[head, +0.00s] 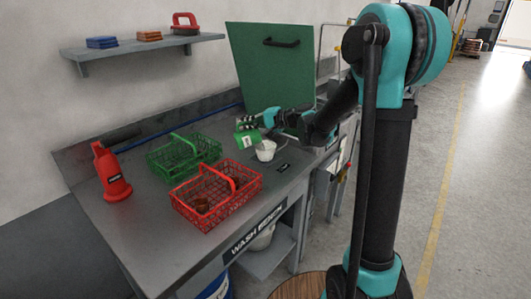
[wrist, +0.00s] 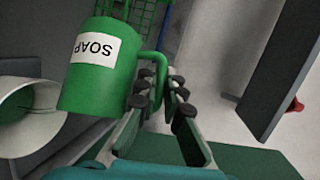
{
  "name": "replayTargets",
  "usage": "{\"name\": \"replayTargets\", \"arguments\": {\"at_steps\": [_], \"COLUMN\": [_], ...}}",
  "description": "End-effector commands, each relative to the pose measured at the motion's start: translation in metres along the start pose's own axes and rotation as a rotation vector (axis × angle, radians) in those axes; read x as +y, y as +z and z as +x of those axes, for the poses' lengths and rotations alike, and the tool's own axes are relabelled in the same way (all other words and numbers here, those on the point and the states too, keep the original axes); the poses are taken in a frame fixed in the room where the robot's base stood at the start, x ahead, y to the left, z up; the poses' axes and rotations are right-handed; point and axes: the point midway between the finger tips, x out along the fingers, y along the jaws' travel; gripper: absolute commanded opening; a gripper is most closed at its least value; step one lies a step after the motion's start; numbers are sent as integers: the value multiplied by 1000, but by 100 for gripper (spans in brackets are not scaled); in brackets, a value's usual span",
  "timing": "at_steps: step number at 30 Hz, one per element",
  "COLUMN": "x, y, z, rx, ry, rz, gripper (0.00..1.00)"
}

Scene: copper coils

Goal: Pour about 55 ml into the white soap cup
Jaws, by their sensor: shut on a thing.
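A green jug (head: 247,138) with a white label is held tilted beside the white cup (head: 265,151), over the bench. In the wrist view the jug (wrist: 105,75) fills the upper left, and its label reads SOAP upside down. My gripper (head: 265,119) is shut on the jug's handle; in the wrist view its fingers (wrist: 162,88) close around it. The white cup (wrist: 30,118) also shows at the left edge of the wrist view, with a greenish patch inside. I see no clear stream. The level in the cup cannot be read.
A red basket (head: 217,196) and a green basket (head: 183,156) stand on the bench (head: 130,222) left of the cup. A green panel (head: 270,65) stands behind my gripper. A shelf (head: 145,48) holds sponges and a brush.

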Motion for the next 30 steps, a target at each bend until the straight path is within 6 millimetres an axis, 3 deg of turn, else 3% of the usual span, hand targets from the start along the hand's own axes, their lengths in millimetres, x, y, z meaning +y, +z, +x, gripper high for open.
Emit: {"name": "replayTargets", "arguments": {"at_steps": [16,21,30], "x": [-1,2,17], "y": [-5,20,27], "z": [-5,18,32], "rx": [-7,18,66], "ry": [-24,82,227], "rz": [24,-86,-230], "gripper": [0,0,0]}}
